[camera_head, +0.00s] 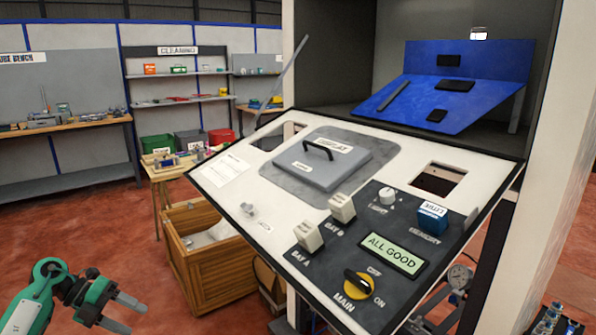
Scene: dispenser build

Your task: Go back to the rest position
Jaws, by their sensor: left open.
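My left gripper (127,314) is at the lower left, in front of the open floor. Its two grey fingers are apart with nothing between them. It is well clear of the dispenser panel (222,174), which fills the middle and right of the view. The panel carries a grey lid with a black handle (322,165), white bay switches (309,236), a yellow main knob (358,284), a blue block (432,216) and a display (393,253) reading "ALL GOOD". My right gripper is not in view.
A wooden crate (205,266) stands on the floor between my left gripper and the panel. A small wooden table (163,178) is behind it. A long workbench (64,128) and cleaning shelves (180,101) line the back wall. Red floor (95,215) is clear at left.

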